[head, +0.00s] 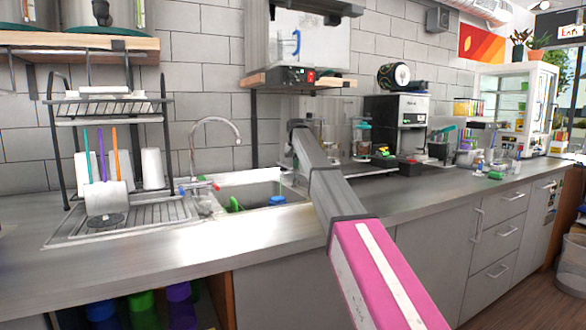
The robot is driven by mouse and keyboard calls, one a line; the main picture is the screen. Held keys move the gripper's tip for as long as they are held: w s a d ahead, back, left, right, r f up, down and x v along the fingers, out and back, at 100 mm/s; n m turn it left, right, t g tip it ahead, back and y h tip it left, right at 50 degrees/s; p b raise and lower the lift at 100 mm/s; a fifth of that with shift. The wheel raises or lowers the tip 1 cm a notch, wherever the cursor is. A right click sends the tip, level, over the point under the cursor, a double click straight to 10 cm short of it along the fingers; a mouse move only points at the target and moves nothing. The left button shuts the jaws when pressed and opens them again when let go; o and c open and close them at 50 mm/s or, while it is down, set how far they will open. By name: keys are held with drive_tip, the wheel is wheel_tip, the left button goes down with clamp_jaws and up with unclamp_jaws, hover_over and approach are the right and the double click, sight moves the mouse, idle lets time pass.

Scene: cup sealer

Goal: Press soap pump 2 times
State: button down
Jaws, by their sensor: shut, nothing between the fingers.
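I cannot make out a soap pump for certain in the head view. Several small bottles and containers (481,160) stand on the right part of the counter, too small to tell apart. My arm, with pink and grey links, reaches from the bottom right up over the counter beside the sink. My gripper does not show; the far end of the arm hides what is behind it.
The steel counter (150,250) runs across the view. The sink (240,192) has a tall faucet (216,128) behind it. A dish rack (120,120) with cups stands left. A black coffee machine (397,122) stands at the back. The counter's front strip is clear.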

drive_tip(key=shift+r, duration=1.75)
wheel_tip(320, 180, up, 6)
